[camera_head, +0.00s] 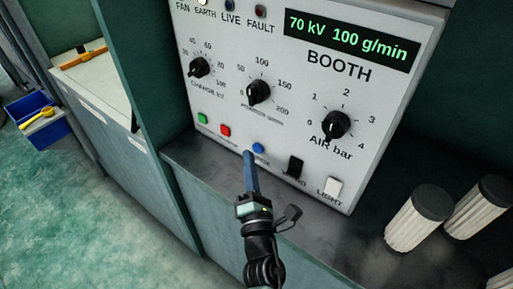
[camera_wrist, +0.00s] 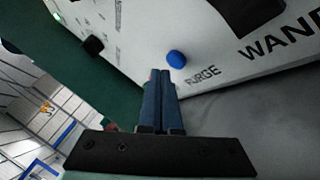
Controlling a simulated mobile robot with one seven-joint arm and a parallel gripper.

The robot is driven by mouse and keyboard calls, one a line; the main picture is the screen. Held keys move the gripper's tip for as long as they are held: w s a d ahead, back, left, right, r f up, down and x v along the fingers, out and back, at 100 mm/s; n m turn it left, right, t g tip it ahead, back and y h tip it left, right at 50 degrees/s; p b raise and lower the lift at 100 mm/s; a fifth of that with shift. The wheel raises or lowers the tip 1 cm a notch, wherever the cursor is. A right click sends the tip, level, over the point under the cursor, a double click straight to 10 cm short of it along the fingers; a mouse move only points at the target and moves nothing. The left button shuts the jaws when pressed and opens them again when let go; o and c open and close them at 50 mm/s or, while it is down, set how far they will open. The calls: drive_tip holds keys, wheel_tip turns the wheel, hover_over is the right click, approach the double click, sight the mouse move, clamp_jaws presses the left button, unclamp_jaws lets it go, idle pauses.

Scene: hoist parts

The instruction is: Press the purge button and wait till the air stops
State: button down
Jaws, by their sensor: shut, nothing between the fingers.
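The purge button is a round blue button (camera_head: 258,148) low on the white booth panel (camera_head: 230,90). In the wrist view the blue button (camera_wrist: 176,58) shows beside the label "PURGE", just beyond my fingertips. My gripper (camera_head: 248,154) is shut and empty, its blue fingers pointing at the panel. In the wrist view my gripper (camera_wrist: 160,72) has its tips just below and left of the button. The button is not covered by the fingers. I cannot tell whether the tips touch the panel. The display (camera_head: 350,38) reads 70 kV 100 g/min.
A green button (camera_head: 203,119) and a red button (camera_head: 225,131) are left of the blue one. A black switch (camera_head: 295,167) and a white light switch (camera_head: 332,187) are to its right. White filter cartridges (camera_head: 420,222) stand on the grey ledge at right.

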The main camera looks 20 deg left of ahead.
drive_tip(key=shift+w+d, duration=0.1)
drive_tip(key=shift+w, duration=0.1)
drive_tip(key=shift+w, duration=0.25)
drive_tip(key=shift+w+d, duration=0.2)
drive_tip(key=shift+w, duration=0.2)
idle(0.7)
drive_tip(key=shift+s, duration=0.1)
drive_tip(key=shift+s+a, duration=0.25)
drive_tip(key=shift+s, duration=0.45)
drive_tip(key=shift+s, duration=0.1)
drive_tip(key=shift+s+a+f+b, duration=0.1)
drive_tip(key=shift+s+a+b, duration=0.3)
drive_tip(key=shift+s, duration=0.55)
drive_tip(key=shift+s+a+b, duration=0.25)
drive_tip(key=shift+s+a, duration=0.1)
drive_tip(key=shift+s, duration=0.55)
drive_tip(key=shift+s+a, duration=0.15)
drive_tip(key=shift+s, duration=0.3)
